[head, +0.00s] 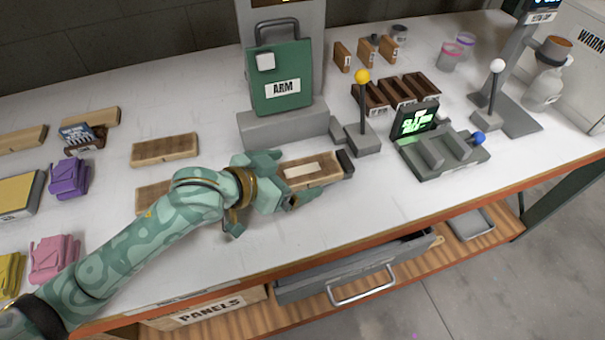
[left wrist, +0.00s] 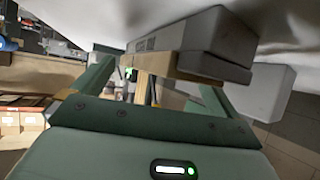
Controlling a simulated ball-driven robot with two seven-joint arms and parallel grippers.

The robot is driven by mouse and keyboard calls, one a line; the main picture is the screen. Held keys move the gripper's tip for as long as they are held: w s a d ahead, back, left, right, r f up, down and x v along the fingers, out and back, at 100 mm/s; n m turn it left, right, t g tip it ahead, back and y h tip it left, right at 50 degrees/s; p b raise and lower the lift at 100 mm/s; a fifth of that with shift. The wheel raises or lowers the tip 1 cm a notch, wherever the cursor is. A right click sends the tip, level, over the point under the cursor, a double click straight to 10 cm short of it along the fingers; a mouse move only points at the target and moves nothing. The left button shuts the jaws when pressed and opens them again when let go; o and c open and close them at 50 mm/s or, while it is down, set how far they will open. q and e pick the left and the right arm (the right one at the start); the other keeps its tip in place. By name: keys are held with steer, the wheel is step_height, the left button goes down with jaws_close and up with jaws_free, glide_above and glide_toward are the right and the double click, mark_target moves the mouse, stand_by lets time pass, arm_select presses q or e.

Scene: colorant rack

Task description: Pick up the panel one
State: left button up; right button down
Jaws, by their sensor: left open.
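A wooden panel (head: 302,170) with a pale label and a dark end block (head: 346,161) lies near the table's middle, in front of the grey stand. I cannot read its label, so I cannot tell if it is panel one. My left gripper (head: 292,181) reaches it from the left, open, with its fingers around the near part. In the left wrist view my left gripper (left wrist: 155,95) has its fingers apart, with a tan piece and a grey block (left wrist: 218,40) between and beyond them. Contact cannot be told. Other wooden panels (head: 165,149) lie to the left.
A green ARM case (head: 281,78) stands on a grey base (head: 286,128) behind the panel. A yellow-knobbed lever (head: 362,110) and a grey console (head: 445,155) stand to the right. Purple (head: 69,178) and pink items (head: 54,258) sit left. The table's front strip is clear.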

arm_select(q)
steer(key=shift+w+d+f, duration=0.2)
steer(key=shift+w+d, duration=0.15)
steer(key=shift+s, duration=0.1)
steer(key=shift+c, duration=0.7)
steer(key=c, duration=1.2)
